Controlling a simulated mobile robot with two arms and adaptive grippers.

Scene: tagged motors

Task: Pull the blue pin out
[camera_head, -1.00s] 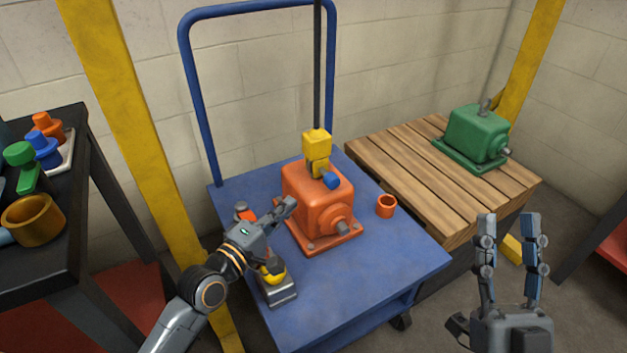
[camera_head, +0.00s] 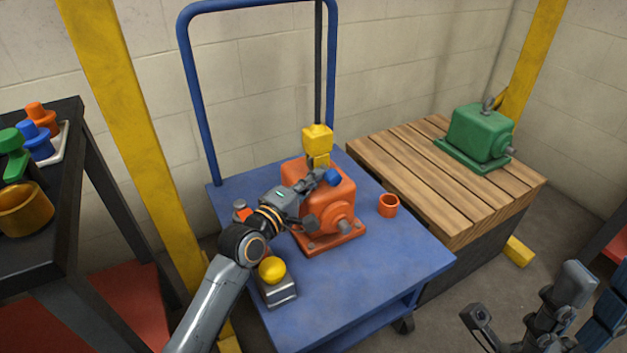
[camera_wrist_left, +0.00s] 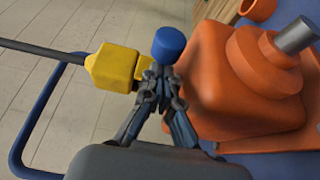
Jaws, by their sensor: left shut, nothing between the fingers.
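The yellow block (camera_wrist_left: 113,68) is left of the fingers in the wrist view. My right gripper (camera_head: 530,295) is open and empty at the lower right, partly cut off.
The motor stands on a blue cart (camera_head: 400,262) with an orange cup (camera_head: 388,205) at right and a yellow-topped device (camera_head: 275,280) in front. A green motor (camera_head: 478,135) sits on a wooden pallet (camera_head: 430,185). A dark shelf (camera_head: 70,200) holds coloured parts at left.

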